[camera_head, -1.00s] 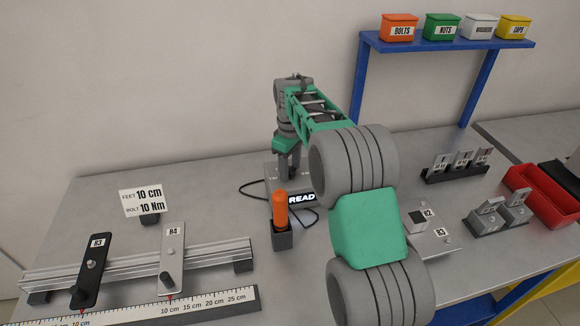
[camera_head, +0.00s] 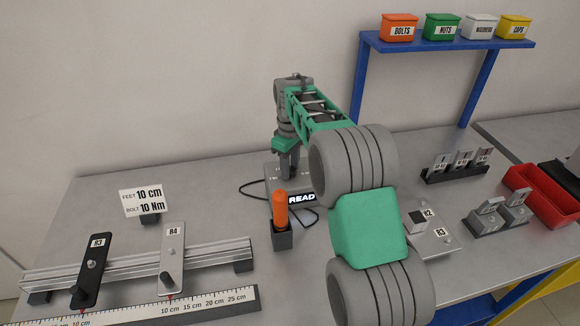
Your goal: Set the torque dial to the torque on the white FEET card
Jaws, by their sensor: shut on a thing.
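The white FEET card (camera_head: 143,202) stands at the left and reads "FEET 10 cm" and "BOLT 10 Nm". My gripper (camera_head: 289,172) points down at the grey box (camera_head: 275,187) with the "READ" label (camera_head: 302,198), at the back middle of the table. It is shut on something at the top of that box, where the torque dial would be. The dial itself and its setting are hidden behind my fingers and arm.
An orange-handled tool (camera_head: 281,212) stands in a dark holder in front of the box, near a black cable. A rail (camera_head: 130,262) with plates R3 and R4 and a ruler (camera_head: 200,303) lie at the left. A red tray (camera_head: 540,195) is at the right.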

